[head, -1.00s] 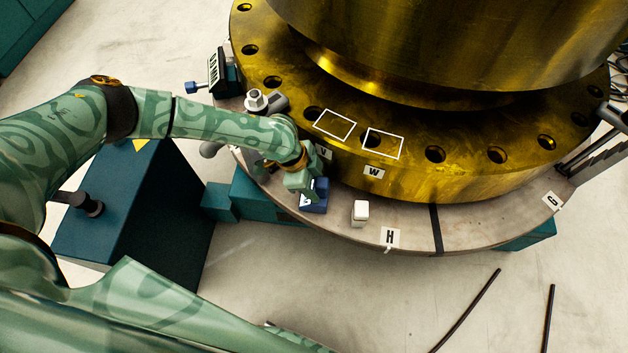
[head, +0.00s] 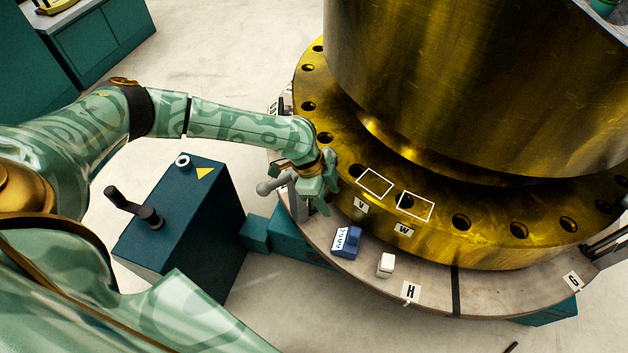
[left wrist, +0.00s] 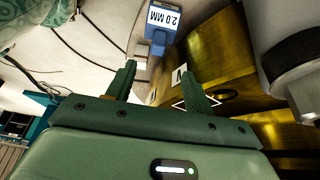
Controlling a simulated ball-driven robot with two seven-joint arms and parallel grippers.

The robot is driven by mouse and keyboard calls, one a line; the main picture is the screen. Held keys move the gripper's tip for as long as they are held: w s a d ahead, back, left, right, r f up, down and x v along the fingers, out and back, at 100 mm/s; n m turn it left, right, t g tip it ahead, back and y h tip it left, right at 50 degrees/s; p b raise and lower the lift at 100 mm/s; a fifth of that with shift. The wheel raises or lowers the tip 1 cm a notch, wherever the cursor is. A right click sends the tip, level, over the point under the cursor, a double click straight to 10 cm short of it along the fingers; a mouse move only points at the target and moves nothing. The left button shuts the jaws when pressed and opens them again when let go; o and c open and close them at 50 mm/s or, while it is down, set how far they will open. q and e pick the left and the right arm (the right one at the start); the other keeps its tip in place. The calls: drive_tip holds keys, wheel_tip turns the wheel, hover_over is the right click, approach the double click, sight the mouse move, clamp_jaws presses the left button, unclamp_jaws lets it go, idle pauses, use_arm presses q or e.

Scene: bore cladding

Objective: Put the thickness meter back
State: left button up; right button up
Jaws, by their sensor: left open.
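The thickness meter (head: 347,242) is a small blue block with a white display face. It rests on the pale ledge (head: 450,285) around the gold flange, left of a white block (head: 386,264). In the left wrist view the meter (left wrist: 158,42) shows beyond the fingers, its display reading 2.0 MM. My left gripper (head: 322,198) is open and empty, apart from the meter and just behind and left of it. Its two fingers (left wrist: 159,80) stand apart with nothing between them in the wrist view. My right gripper is not in view.
White outlines (head: 415,206) marked V and W lie on the gold flange (head: 500,250). A letter H card (head: 411,292) sits at the ledge's front. A grey metal part (head: 275,186) stands close beside my left gripper. A dark teal box (head: 185,225) with a crank stands left.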

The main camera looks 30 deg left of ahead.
use_arm(q)
wheel_tip(320, 180, down, 8)
drive_tip(key=d+n+t, duration=0.2)
drive_tip(key=s+a+f+n+y, duration=0.25)
drive_tip(key=s+f+n, duration=0.35)
drive_tip(key=s+f, duration=1.2)
drive_tip(key=s+a+f+n+g+y, duration=0.1)
drive_tip(key=s+f+g, duration=0.1)
drive_tip(key=s, duration=1.7)
drive_tip(key=s+a+f+n+g+y, duration=0.1)
drive_tip(key=s+f+n+g, duration=0.1)
drive_tip(key=s, duration=1.8)
drive_tip(key=shift+a+f+g, duration=0.3)
drive_tip(key=shift+a+f, duration=0.1)
drive_tip(key=shift+f, duration=0.35)
drive_tip(key=shift+w, duration=0.1)
